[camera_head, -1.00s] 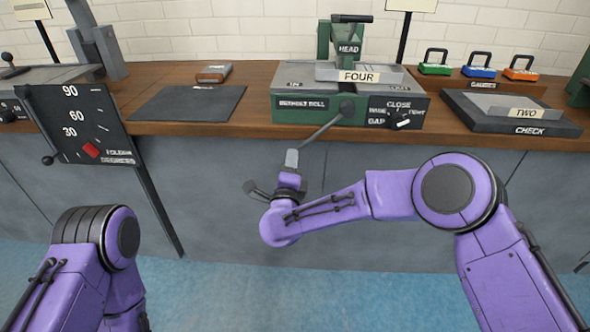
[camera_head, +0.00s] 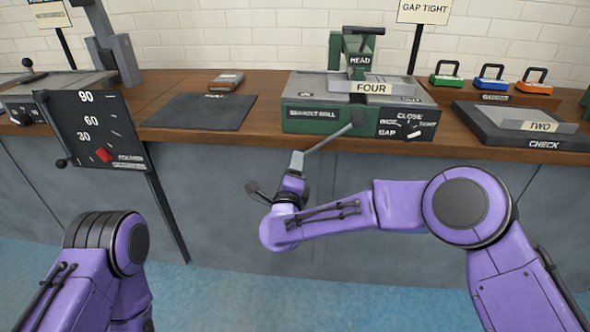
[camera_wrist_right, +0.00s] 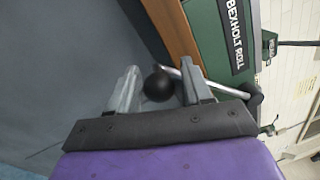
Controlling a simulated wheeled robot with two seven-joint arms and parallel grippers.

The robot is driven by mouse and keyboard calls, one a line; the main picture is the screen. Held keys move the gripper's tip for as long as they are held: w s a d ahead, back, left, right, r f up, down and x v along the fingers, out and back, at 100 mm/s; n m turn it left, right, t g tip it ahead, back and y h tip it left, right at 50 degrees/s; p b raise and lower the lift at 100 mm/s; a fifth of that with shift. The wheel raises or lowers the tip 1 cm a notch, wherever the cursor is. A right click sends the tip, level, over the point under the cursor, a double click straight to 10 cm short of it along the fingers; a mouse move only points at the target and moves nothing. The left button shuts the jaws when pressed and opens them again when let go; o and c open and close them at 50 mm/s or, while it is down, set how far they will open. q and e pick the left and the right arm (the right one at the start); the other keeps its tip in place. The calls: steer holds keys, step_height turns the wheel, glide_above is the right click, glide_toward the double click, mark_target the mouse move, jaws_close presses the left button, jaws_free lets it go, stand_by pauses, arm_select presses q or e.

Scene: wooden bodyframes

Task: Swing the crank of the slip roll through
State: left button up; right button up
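The slip roll is the green and grey machine (camera_head: 313,121) on the bench. Its crank (camera_head: 330,137) runs from a dark hub on the front down and left to my right gripper (camera_head: 296,160). In the right wrist view the crank's black ball knob (camera_wrist_right: 158,85) sits between the two grey fingers of my right gripper (camera_wrist_right: 160,82). The fingers appear closed around it, with at most a thin gap at one side. The bright crank rod passes behind the right finger. My left arm shows at the lower left; its gripper is out of view.
On the roll's front is a dial (camera_head: 408,128) marked CLOSE, GAP and TIGHT. A tray labelled CHECK (camera_head: 545,143) lies to the right, and a dark mat (camera_head: 200,111) to the left. A folding-degrees board (camera_head: 100,130) hangs farther left. Floor space lies before the bench.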

steer(key=shift+d, duration=0.1)
steer(key=s, duration=0.3)
steer(key=s+a, duration=0.1)
steer(key=s, duration=0.3)
steer(key=s+f, duration=0.1)
steer(key=s, duration=0.2)
steer(key=shift+s+a+f, duration=0.1)
steer(key=shift+s+a, duration=0.1)
steer(key=shift+a, duration=0.1)
